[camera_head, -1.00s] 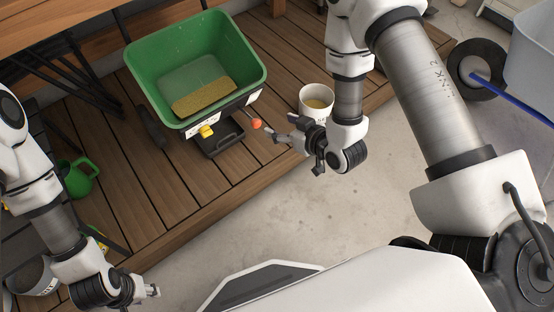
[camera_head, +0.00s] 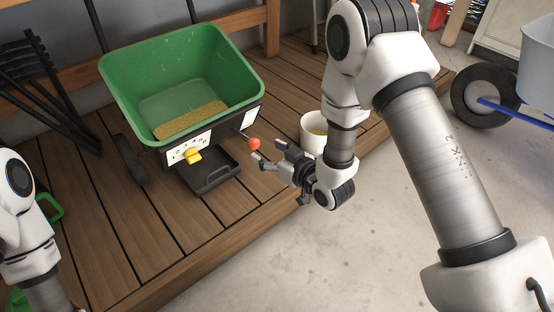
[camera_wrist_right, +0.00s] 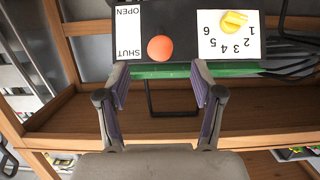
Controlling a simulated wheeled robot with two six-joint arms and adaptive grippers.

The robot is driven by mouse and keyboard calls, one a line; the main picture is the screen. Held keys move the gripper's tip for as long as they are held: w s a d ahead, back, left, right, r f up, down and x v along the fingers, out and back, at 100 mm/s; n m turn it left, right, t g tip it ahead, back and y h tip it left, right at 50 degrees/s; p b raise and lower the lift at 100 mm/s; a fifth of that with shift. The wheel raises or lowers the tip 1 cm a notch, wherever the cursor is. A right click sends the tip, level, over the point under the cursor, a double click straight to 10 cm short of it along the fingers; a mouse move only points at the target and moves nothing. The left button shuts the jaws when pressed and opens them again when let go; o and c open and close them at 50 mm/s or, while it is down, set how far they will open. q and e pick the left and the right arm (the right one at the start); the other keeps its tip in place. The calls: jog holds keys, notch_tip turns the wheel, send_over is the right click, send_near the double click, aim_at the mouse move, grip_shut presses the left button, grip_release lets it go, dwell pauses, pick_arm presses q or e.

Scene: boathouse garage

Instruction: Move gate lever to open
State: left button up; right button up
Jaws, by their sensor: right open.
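The gate lever ends in a round orange-red knob (camera_head: 254,144) on a thin rod at the right side of the green hopper spreader (camera_head: 245,75). In the right wrist view the knob (camera_wrist_right: 160,48) is level with the SHUT end of the white OPEN/SHUT label (camera_wrist_right: 129,35). My right gripper (camera_head: 268,157) is open and empty, just right of and below the knob in the head view. In the wrist view its two fingers (camera_wrist_right: 160,80) stand apart, with the knob beyond their tips, roughly centred. My left gripper is outside the head view.
A yellow dial (camera_head: 192,155) on a numbered plate is on the spreader's front. A black tray (camera_head: 210,178) is below it. A white bucket (camera_head: 313,130) stands close behind my right gripper. The wooden deck (camera_head: 130,255) ends at concrete floor (camera_head: 290,265).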

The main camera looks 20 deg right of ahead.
aim_at(257, 145)
jog(key=shift+b+x, duration=0.45)
jog(key=shift+x, duration=3.3)
jog(key=c, duration=1)
